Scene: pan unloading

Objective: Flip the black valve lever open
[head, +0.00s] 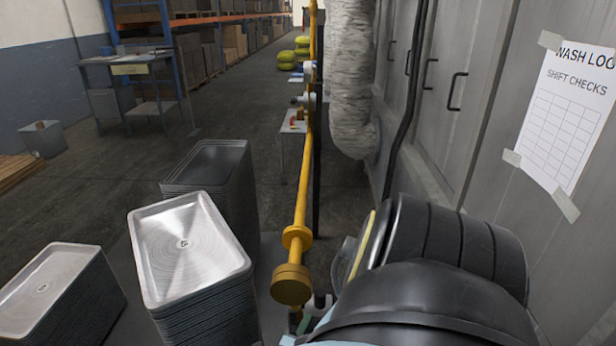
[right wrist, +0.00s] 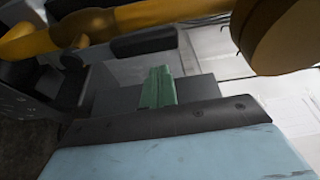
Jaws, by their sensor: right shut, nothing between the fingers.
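A dark bar that looks like the black valve lever (right wrist: 144,42) lies just below the yellow pipe (right wrist: 150,15) in the right wrist view, roughly along it. My right gripper (right wrist: 158,88) is shut and empty, its green fingertips together, pointing toward the bar. The fingertips appear a little short of the bar; I cannot tell whether they touch. In the head view, my right arm covers most of the gripper and the lever is not clearly visible. The yellow pipe (head: 305,170) there ends in a round yellow flange (head: 291,286) beside my right wrist. My left gripper is not in view.
Stacks of metal trays (head: 190,250) stand left of the pipe. A silver-wrapped duct (head: 352,75) and a grey cabinet wall (head: 490,110) with a paper log sheet (head: 562,115) bound the right side. Open floor lies farther left.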

